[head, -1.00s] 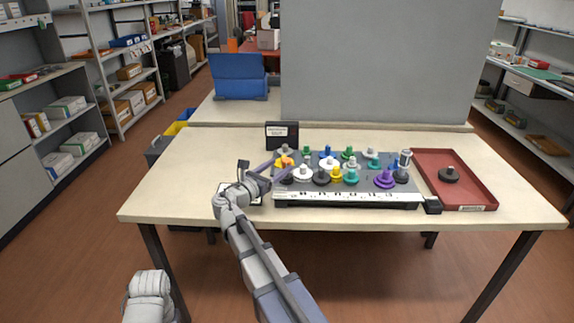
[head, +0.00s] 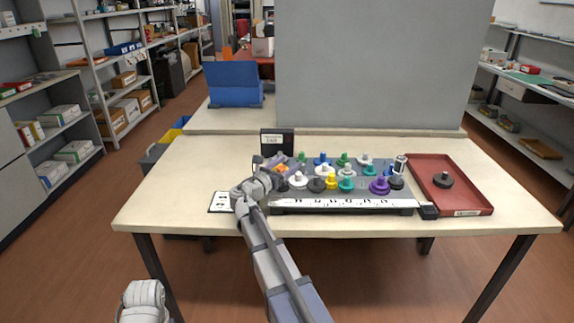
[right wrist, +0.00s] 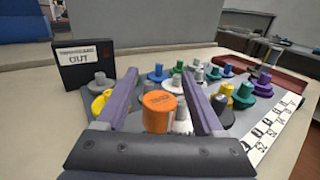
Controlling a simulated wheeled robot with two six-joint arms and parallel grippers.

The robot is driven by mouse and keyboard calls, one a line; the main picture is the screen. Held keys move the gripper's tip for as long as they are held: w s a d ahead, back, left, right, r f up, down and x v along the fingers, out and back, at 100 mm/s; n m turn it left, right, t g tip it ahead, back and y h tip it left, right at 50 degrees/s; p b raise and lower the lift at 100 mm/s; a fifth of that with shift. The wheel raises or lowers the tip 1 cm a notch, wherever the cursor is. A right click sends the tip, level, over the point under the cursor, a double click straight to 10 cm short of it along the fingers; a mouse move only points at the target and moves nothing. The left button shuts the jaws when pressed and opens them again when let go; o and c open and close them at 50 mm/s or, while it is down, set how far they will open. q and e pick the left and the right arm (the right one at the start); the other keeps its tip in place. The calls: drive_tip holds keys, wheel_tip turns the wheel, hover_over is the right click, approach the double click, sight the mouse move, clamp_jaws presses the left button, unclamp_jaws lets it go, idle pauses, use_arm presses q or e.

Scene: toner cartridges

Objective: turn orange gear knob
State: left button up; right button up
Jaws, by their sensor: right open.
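The orange gear knob (head: 281,168) stands at the left end of the grey board (head: 402,204) on the table. My right gripper (head: 278,169) is open, and its purple fingers reach either side of the knob. In the right wrist view the orange knob (right wrist: 159,108) shows between the two fingers (right wrist: 162,85). I cannot tell whether a finger touches it. My left gripper is out of view.
A white-grey gear (right wrist: 182,121) stands close by the orange knob, and a yellow gear (right wrist: 101,102) is beyond the left finger. Several coloured gears crowd the board. A black labelled box (head: 277,143) is behind. A red tray (head: 450,190) holds a dark gear (head: 443,180).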

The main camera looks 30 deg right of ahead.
clamp_jaws()
idle(0.5)
drive_tip(key=shift+n+t+y, duration=0.3)
drive_tip(key=shift+t, duration=0.1)
